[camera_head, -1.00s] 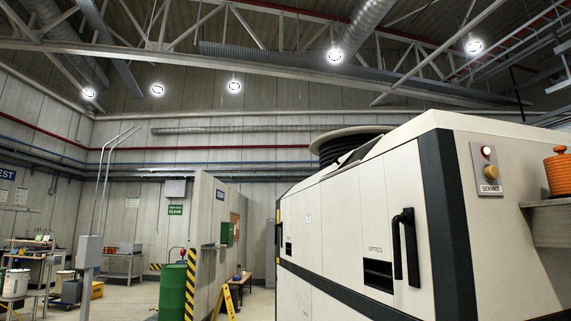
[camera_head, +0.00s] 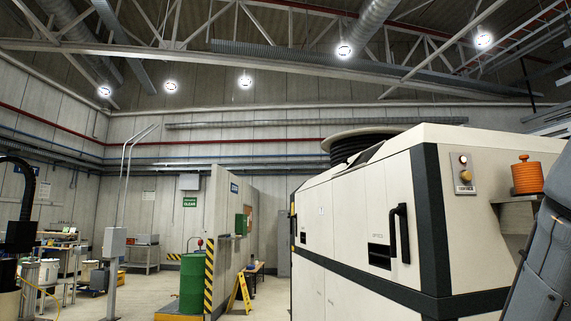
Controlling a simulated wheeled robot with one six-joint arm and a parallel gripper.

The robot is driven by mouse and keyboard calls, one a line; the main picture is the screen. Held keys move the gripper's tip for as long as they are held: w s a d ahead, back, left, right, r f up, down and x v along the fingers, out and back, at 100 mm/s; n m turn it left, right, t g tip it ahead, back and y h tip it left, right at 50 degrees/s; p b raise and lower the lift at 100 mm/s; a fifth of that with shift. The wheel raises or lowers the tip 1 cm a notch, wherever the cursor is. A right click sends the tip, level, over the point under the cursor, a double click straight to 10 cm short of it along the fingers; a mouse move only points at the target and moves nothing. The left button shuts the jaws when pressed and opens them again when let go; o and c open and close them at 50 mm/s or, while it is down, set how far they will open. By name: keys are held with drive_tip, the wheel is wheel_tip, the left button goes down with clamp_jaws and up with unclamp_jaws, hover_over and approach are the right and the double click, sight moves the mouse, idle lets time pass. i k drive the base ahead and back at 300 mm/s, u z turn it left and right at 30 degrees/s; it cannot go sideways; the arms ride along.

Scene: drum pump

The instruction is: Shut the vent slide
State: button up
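I cannot make out a vent slide for certain in this view. A grey arm link, probably mine, shows at the lower right edge. My gripper is outside the picture.
A large cream machine (camera_head: 345,215) with a black handle (camera_head: 400,232) fills the right. An orange ribbed container (camera_head: 527,177) stands on a ledge at its right. A yellow floor sign (camera_head: 239,292) stands beside the partition (camera_head: 228,220). Open floor (camera_head: 137,295) lies left of the drum.

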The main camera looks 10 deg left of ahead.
sight(346, 162)
drive_tip(key=u, duration=0.1)
drive_tip(key=i, duration=1)
